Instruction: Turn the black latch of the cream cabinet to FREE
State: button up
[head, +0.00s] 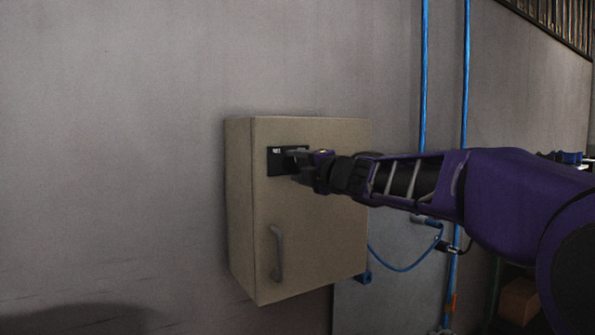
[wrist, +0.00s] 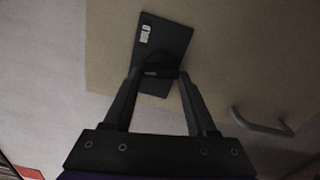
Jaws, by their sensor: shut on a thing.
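The cream cabinet (head: 300,225) hangs on the grey wall, with its door closed. A black latch plate (head: 273,165) sits at the top of the door and carries a small white label (head: 277,150), too small to read. In the wrist view the plate (wrist: 170,38) looks tilted, and the black latch (wrist: 154,70) lies between my fingertips. My gripper (wrist: 158,75) is shut on the latch, with one finger on each side. In the head view my gripper (head: 297,160) covers the right part of the plate, so the latch's pointing is hidden there.
A grey bar handle (head: 277,253) stands out low on the door, and it also shows in the wrist view (wrist: 262,123). Blue pipes (head: 424,75) and a hanging blue cable (head: 405,268) are right of the cabinet. The wall at left is clear.

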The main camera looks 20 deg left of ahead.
jog(key=n+b, duration=0.1)
jog(key=n, duration=0.2)
jog(key=shift+f+n, duration=0.15)
jog(key=shift+n, duration=0.15)
jog(key=shift+n+b, duration=0.4)
jog(key=shift+n, duration=1.1)
jog(key=o, duration=1.4)
jog(key=shift+c, duration=0.2)
jog(key=shift+d, duration=0.1)
